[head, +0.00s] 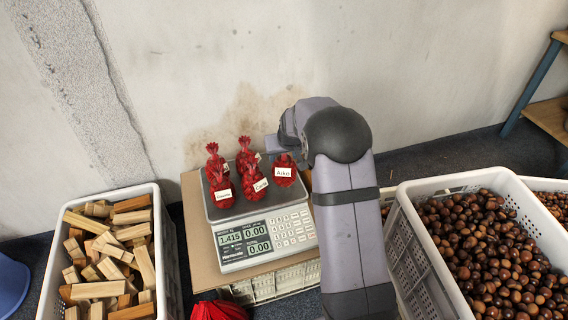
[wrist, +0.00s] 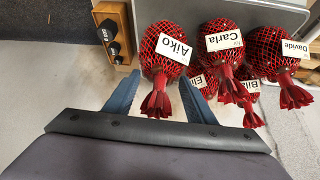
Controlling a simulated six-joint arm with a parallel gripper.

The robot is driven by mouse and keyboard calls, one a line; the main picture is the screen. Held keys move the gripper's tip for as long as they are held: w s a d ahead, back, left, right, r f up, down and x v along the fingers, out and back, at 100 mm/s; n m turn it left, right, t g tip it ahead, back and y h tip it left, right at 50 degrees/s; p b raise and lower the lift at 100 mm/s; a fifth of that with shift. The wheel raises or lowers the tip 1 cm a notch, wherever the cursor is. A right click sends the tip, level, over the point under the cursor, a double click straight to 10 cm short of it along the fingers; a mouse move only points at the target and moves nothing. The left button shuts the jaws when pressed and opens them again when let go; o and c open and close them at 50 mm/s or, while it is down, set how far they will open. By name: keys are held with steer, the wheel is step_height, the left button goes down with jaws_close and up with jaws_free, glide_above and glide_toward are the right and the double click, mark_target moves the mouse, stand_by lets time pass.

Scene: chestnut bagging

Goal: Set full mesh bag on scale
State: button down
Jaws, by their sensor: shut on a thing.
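My gripper (head: 284,151) is shut on the red mesh bag labelled Aiko (head: 284,173). In the wrist view the blue fingers (wrist: 158,100) are either side of its gathered neck, and its full round body (wrist: 165,48) hangs beyond them. The scale (head: 262,240) has a grey pan and a display reading 1.415. The Aiko bag is over the right part of the pan; I cannot tell if it touches it. Several other red bags stand on the pan to its left, including the one labelled Carla (head: 254,187), also in the wrist view (wrist: 222,40).
A white crate of wood blocks (head: 154,250) stands left of the scale. A white crate of chestnuts (head: 433,250) stands right of my arm. A red cloth-like thing (head: 218,310) lies in front of the scale. A stained wall (head: 300,60) rises behind. The pan is crowded on its left.

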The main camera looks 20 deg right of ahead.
mark_target(285, 160)
steer(key=shift+f, duration=1.6)
steer(key=shift+b, duration=0.3)
steer(key=c, duration=0.8)
jaws_free()
steer(key=shift+f, duration=0.15)
steer(key=shift+r, duration=0.3)
steer(key=p+v, duration=0.2)
steer(key=v, duration=0.9)
steer(key=shift+s+r, duration=0.25)
steer(key=shift+r, duration=0.05)
steer(key=shift+a, duration=0.1)
